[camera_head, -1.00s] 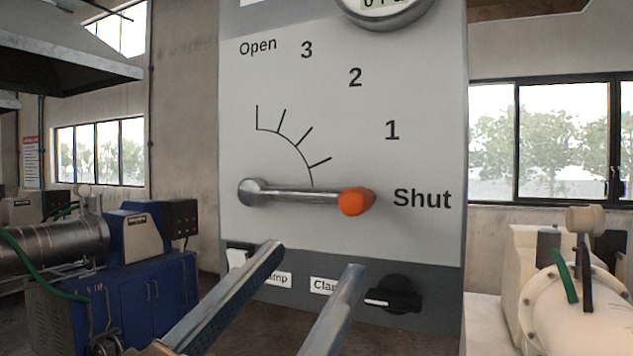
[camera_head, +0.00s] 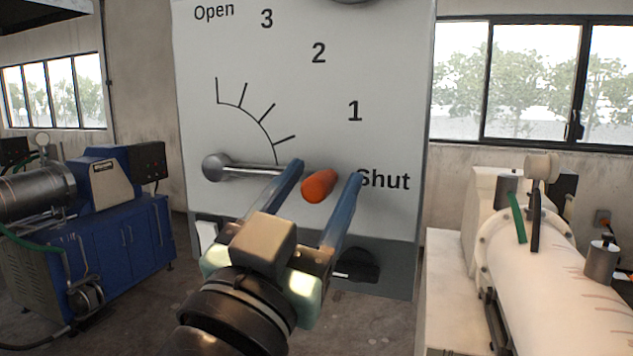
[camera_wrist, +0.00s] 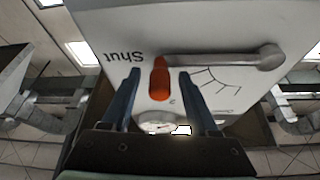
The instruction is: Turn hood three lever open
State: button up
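The lever (camera_head: 245,171) is a metal bar on a pale grey panel (camera_head: 390,70). It runs from a round pivot at the left to an orange knob (camera_head: 319,185) at the Shut mark. My gripper (camera_head: 325,172) is open, with one finger on each side of the knob. In the wrist view the knob (camera_wrist: 159,80) sits between the two fingers (camera_wrist: 157,73), with a gap on both sides. The dial marks run from Shut through 1, 2 and 3 to Open.
A blue machine (camera_head: 120,225) stands at the left and a cream machine (camera_head: 560,265) at the right. The panel face above the lever is clear.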

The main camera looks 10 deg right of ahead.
grip_shut()
dwell(1.3)
